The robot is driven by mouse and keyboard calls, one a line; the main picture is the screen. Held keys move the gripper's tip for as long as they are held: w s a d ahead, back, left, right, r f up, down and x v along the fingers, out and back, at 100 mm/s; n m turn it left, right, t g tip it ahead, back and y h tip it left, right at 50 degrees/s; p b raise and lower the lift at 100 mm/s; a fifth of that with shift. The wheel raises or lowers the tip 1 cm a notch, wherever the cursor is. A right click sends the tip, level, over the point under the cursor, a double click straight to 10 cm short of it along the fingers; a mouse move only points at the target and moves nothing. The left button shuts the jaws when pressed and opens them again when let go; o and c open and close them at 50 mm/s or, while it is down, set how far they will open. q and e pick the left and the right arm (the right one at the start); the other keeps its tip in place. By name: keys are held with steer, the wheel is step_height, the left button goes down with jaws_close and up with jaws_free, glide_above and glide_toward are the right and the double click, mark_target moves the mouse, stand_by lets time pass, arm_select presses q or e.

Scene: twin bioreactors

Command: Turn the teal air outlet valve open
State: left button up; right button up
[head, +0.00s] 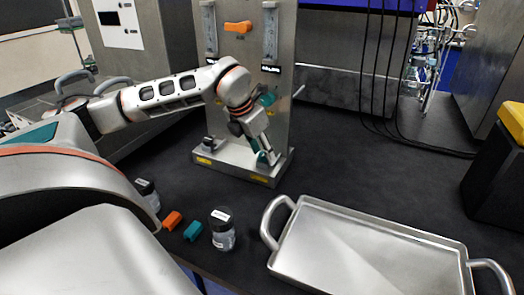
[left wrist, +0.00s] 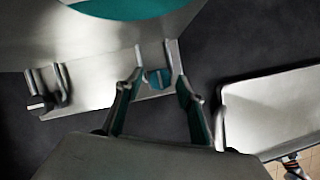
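A teal piece (left wrist: 158,78) sits between upright metal posts at the right end of the metal base of the upright panel (head: 284,110). My left gripper (head: 262,150) points down at this end of the base in the head view. In the left wrist view its two fingers (left wrist: 157,95) are apart, with the teal piece showing between them; I cannot tell whether they touch it. A second teal part (head: 267,98) shows beside the gripper against the panel, and a large blurred teal shape (left wrist: 125,8) crosses the wrist view's top edge. My right gripper is not in view.
An orange handle (head: 238,27) sits high on the panel between two flow meters. A black fitting (head: 208,144) stands at the base's left. A metal tray (head: 370,262), jars (head: 222,230) and small orange (head: 172,220) and teal (head: 193,231) blocks lie in front. The dark bench right of the panel is clear.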

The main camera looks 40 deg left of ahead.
arm_select(q)
jaws_close()
